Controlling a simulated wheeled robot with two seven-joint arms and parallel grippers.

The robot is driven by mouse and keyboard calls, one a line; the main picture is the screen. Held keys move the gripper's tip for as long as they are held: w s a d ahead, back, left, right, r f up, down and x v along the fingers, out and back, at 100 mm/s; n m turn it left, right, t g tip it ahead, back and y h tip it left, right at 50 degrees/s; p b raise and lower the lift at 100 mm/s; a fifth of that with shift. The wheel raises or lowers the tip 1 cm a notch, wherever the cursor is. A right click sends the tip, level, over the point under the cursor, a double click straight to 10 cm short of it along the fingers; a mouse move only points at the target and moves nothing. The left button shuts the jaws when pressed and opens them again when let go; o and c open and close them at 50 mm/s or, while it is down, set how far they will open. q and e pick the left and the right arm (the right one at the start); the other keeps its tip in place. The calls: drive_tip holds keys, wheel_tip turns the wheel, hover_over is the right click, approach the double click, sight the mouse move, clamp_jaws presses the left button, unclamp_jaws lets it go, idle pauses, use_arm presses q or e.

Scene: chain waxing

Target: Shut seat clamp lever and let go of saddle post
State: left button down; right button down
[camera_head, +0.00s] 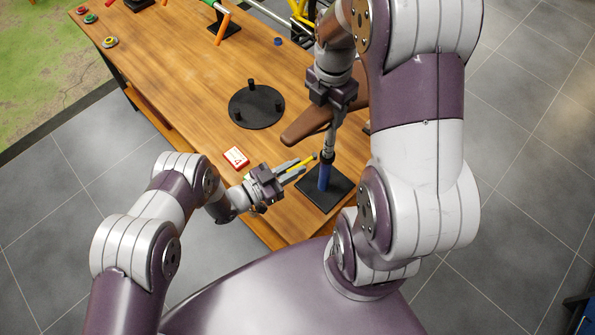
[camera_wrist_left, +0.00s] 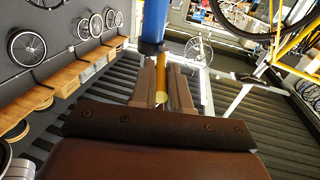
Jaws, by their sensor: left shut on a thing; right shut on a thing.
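The brown saddle (camera_head: 306,128) sits on a grey saddle post (camera_head: 328,140) that stands upright in a blue tube (camera_head: 323,178) on a black base plate (camera_head: 312,194). My right gripper (camera_head: 331,101) is shut at the top of the saddle post, partly covering it and the saddle. The dark seat clamp (camera_head: 327,157) is around the top of the tube. Its yellow lever (camera_head: 304,164) points out to the left. My left gripper (camera_head: 292,171) is shut on the lever. The left wrist view shows the lever (camera_wrist_left: 160,80) between the fingers, beside the blue tube (camera_wrist_left: 154,20).
A red and white box (camera_head: 236,157) lies left of my left gripper. A black round plate with pegs (camera_head: 256,107) is farther back on the wooden table (camera_head: 190,80). An orange-handled stand and a yellow bicycle frame (camera_head: 300,14) are at the back.

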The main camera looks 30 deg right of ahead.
use_arm(q)
drive_tip(key=shift+w+d+r+m+g+y, duration=0.1)
drive_tip(key=shift+w+m+g+y, duration=0.15)
drive_tip(key=shift+w+m+g, duration=0.65)
drive_tip(key=shift+w+d+f+m+g+y, duration=0.1)
drive_tip(key=shift+w+m+g+y, duration=0.2)
drive_tip(key=shift+m+g, duration=1.25)
drive_tip(key=shift+w+d+r+m+g+y, duration=0.1)
drive_tip(key=shift+w+m+g+y, duration=0.3)
drive_tip(key=shift+g, duration=1.55)
drive_tip(key=shift+w, duration=0.1)
drive_tip(key=c, duration=1.1)
unclamp_jaws()
drive_tip(key=v, duration=1.2)
